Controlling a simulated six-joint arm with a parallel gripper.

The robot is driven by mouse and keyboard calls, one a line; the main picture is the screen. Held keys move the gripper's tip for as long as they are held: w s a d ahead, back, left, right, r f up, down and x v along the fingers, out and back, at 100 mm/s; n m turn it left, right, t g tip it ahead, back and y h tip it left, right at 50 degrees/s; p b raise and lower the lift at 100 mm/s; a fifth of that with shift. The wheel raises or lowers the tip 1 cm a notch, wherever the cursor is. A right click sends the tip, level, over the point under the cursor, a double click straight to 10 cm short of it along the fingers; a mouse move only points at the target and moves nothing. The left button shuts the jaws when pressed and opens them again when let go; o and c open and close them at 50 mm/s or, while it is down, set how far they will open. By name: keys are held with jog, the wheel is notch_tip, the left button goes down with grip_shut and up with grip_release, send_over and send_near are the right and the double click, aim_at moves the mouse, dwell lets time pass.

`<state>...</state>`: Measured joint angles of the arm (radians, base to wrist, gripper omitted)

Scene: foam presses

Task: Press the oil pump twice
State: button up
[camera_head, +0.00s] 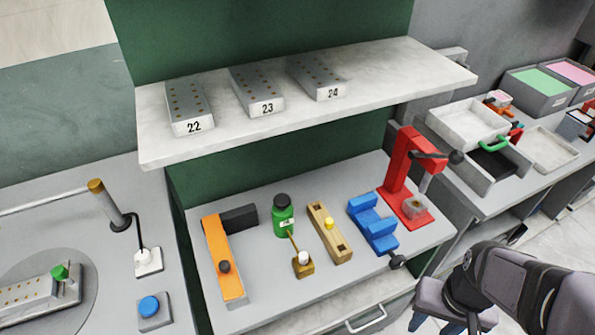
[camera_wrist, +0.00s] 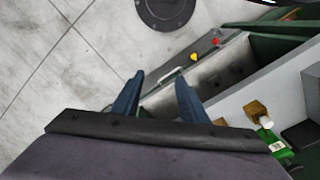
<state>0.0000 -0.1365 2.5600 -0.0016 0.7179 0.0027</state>
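A small brass block with a white knob and a thin spout, which looks like the oil pump (camera_head: 303,265), stands at the front of the grey bench in the head view. A green bottle with a black cap (camera_head: 282,218) stands just behind it. In the wrist view the brass block (camera_wrist: 256,111) and the green bottle (camera_wrist: 280,150) are at the lower right. My gripper (camera_wrist: 160,78) is open and empty, its two dark blue fingers apart over the floor and the cabinet front, well away from the pump. In the head view my arm is at the lower right.
On the bench (camera_head: 270,310) stand an orange fixture (camera_head: 222,255), a wooden block with a yellow knob (camera_head: 329,232), a blue vise (camera_head: 373,225) and a red press (camera_head: 398,180). A white shelf (camera_head: 390,83) overhangs the bench's back. The strip before the pump is clear.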

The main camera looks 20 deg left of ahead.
jog(key=shift+a+f, duration=0.15)
jog(key=shift+f, duration=0.05)
grip_shut()
jog(key=a+f+n+t+y+b, duration=0.1)
jog(key=a+f+n+b, duration=0.35)
jog(key=a+b, duration=0.3)
jog(key=a+f+n+t+y+b, duration=0.1)
jog(key=a+f+n+b, duration=0.4)
jog(key=a, duration=0.4)
jog(key=w+a+r+t+y, duration=0.4)
jog(key=a+r, duration=0.3)
jog(key=r, duration=0.2)
jog(key=w+a+r+t+y+b, duration=0.1)
jog(key=w+a+r+t+y, duration=0.3)
jog(key=w+a+r, duration=0.3)
notch_tip(320, 180, up, 2)
jog(key=shift+a+r+t+y, duration=0.1)
jog(key=shift+a+t+y, duration=0.3)
jog(key=shift+m, duration=0.25)
